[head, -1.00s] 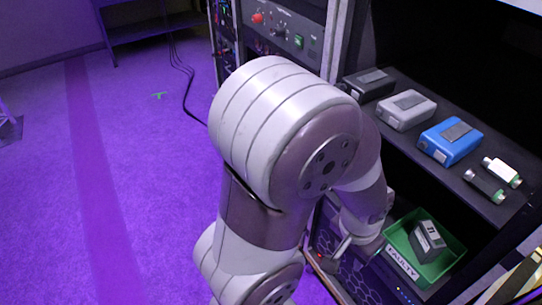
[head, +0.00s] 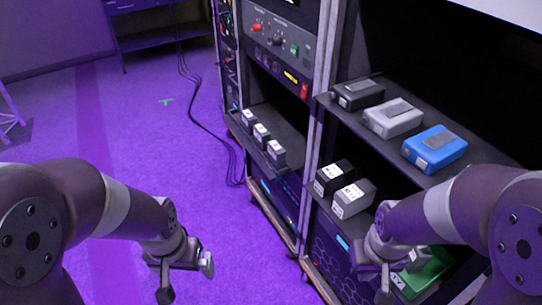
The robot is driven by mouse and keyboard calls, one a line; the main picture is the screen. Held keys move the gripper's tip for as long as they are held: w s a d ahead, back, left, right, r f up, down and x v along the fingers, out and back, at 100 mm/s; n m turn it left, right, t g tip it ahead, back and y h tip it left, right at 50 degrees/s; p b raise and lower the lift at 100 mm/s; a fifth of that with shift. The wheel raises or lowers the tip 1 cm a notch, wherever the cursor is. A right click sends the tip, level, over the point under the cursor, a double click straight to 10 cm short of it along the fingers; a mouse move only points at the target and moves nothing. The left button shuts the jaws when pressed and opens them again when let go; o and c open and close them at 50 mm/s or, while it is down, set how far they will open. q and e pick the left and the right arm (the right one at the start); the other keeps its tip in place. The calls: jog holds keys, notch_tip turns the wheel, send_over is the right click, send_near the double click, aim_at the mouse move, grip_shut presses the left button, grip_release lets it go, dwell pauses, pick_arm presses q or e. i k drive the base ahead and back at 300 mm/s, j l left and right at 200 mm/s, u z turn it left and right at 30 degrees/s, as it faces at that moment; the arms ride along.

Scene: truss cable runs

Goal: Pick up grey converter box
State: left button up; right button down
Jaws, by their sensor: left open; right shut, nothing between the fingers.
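A grey converter box (head: 393,118) lies on the upper dark shelf, between a black box (head: 358,94) and a blue box (head: 435,149). A smaller grey box with a white label (head: 353,199) stands on a lower level beside a black labelled box (head: 334,177). My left gripper (head: 187,281) is open and empty over the floor at lower left, well away from the boxes. My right gripper (head: 384,287) is shut and empty, low at the front of the rack, apart from the upper-shelf boxes. My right arm partly hides the green bin.
Several small labelled boxes stand on the left rack's shelf (head: 290,124). A rack post (head: 322,100) divides the bays.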

aim_at(276, 154)
jog(key=z, duration=0.3)
jog(key=i+j+z, duration=0.2)
jog(key=z, duration=0.25)
jog(key=i+j+z, duration=0.15)
jog(key=j+z, duration=0.35)
jog(key=i+j+z, duration=0.1)
jog(key=j+z, duration=0.15)
jog(key=z, duration=0.2)
jog(key=i+j+z, duration=0.1)
jog(key=j, duration=0.75)
jog(key=j+z, duration=0.1)
jog(key=j, duration=0.7)
jog(key=i, duration=0.05)
